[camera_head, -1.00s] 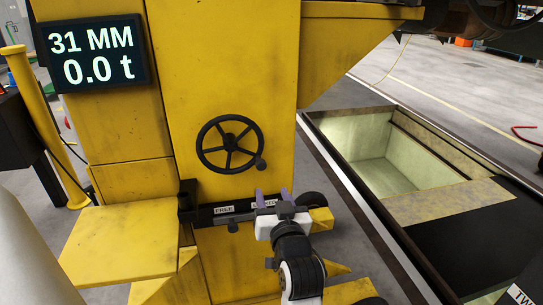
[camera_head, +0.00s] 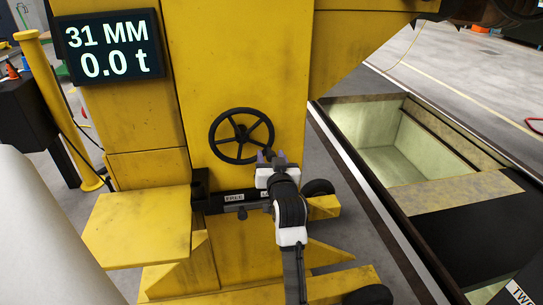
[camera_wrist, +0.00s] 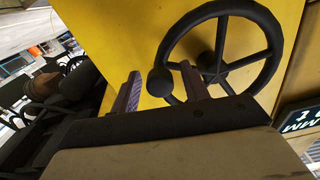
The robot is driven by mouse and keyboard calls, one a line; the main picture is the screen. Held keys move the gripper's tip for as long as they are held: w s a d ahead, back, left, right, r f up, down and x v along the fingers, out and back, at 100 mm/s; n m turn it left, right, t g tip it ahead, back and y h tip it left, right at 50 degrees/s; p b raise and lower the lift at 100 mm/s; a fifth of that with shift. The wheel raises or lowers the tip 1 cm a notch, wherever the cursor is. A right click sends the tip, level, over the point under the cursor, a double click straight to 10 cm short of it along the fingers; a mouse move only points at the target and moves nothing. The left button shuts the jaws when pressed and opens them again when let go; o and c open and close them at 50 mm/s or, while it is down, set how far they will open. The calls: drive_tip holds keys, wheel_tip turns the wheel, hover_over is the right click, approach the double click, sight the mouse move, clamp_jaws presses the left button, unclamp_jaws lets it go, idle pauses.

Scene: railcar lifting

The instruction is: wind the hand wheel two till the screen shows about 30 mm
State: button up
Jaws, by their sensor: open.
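The black hand wheel (camera_head: 241,136) with several spokes is on the yellow column's front face. The screen (camera_head: 108,46) at upper left reads 31 MM and 0.0 t. My gripper (camera_head: 270,156) is at the wheel's lower right rim, fingers pointing up toward it. In the wrist view my gripper (camera_wrist: 160,88) is open, its two fingers apart. The wheel's round knob (camera_wrist: 160,82) shows between the fingertips, and I cannot tell if they touch it. In the head view the knob is mostly hidden by my gripper. The hand wheel (camera_wrist: 220,55) fills the wrist view's upper right.
A black bar with a FREE label (camera_head: 234,197) runs below the wheel, partly behind my arm. A yellow shelf (camera_head: 138,225) juts out at lower left. An open pit (camera_head: 400,150) lies to the right. A yellow post (camera_head: 58,110) stands at left.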

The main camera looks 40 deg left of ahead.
sight(269, 123)
drive_tip(key=shift+c, duration=0.5)
clamp_jaws()
drive_tip(key=shift+w+d+r+n+b, duration=0.15)
drive_tip(key=shift+w+r+n+b, duration=0.1)
drive_tip(key=shift+r+n, duration=0.4)
drive_tip(key=shift+w+d+r+n+b, duration=0.1)
drive_tip(key=shift+d+r+n+b, duration=0.2)
drive_tip(key=shift+n, duration=0.55)
wheel_tip(269, 123, up, 3)
drive_tip(key=n, duration=0.3)
drive_tip(key=shift+w+f+n+b, duration=0.1)
drive_tip(key=shift+w+n+b, duration=0.05)
drive_tip(key=shift+n+b, duration=0.15)
drive_tip(key=shift+a+r+n, duration=0.15)
drive_tip(key=shift+r+n, duration=0.75)
drive_tip(key=shift+n, duration=0.3)
drive_tip(key=shift+s+a+r+n+b, duration=0.15)
drive_tip(key=shift+s+r+n+b, duration=0.1)
drive_tip(key=shift+r+n, duration=0.4)
drive_tip(key=shift+s+a+r+n+b, duration=0.1)
drive_tip(key=shift+s+r+n, duration=0.2)
drive_tip(key=shift+n, duration=0.55)
drive_tip(key=shift+r, duration=0.1)
